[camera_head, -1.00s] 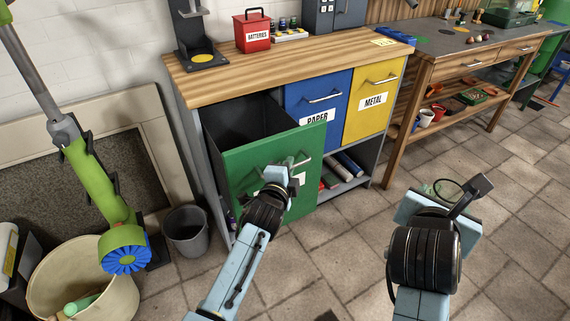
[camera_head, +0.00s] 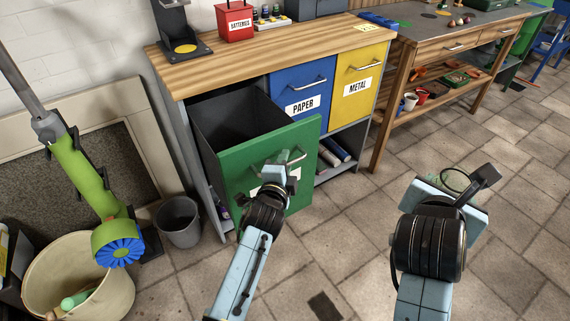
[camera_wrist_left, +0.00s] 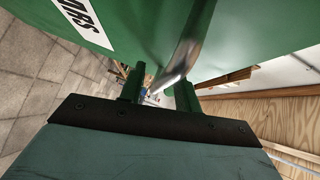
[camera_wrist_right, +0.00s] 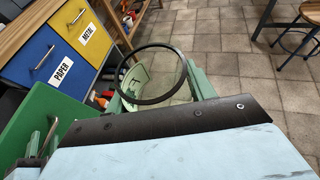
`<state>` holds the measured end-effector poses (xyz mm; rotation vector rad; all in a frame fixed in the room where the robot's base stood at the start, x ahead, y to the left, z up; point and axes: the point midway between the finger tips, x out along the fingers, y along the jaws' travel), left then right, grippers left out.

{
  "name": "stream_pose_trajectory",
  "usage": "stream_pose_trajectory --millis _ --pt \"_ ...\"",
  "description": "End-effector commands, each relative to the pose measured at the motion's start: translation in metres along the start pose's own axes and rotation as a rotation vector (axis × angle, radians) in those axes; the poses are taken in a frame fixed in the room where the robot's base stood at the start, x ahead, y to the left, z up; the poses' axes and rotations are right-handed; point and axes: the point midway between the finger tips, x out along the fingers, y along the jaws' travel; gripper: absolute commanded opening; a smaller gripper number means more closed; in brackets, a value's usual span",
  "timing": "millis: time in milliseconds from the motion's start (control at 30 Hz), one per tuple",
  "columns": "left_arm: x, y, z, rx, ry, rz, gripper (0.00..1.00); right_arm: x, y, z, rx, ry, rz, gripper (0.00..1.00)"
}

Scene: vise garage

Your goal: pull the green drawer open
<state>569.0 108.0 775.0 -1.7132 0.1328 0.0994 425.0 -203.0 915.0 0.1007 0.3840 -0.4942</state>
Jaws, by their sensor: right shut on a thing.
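The green drawer (camera_head: 240,168) stands pulled part way out of the left bay of the cabinet, and its dark inside shows from above. Its metal handle (camera_head: 290,160) is on the front. My right gripper (camera_wrist_right: 165,88) is shut on a dark ring-shaped thing (camera_wrist_right: 122,70), held in the air right of the drawer. The ring also shows in the head view (camera_head: 453,179).
The blue PAPER drawer (camera_head: 302,82) and yellow METAL drawer (camera_head: 362,66) are closed. A grey bin (camera_head: 178,222) stands left of the cabinet, beside a cream bucket (camera_head: 100,290). A wooden workbench (camera_head: 420,65) stands at the back right. The tiled floor before the cabinet is free.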

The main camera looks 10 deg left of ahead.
Motion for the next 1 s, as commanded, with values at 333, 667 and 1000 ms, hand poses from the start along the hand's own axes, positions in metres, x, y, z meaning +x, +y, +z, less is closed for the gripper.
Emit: stream_pose_trajectory --millis 333,667,1000 --pt "-0.007 0.000 0.000 0.001 0.000 0.001 0.33 -0.001 0.000 0.003 0.000 -0.001 0.000 0.28" --pt "-0.065 -0.001 0.000 0.001 0.000 0.004 0.33 -0.009 0.000 0.021 0.000 -0.001 0.000 0.28" --pt "-0.114 0.000 0.000 0.000 0.000 0.001 0.33 -0.012 0.000 0.029 0.000 -0.001 0.000 0.28"
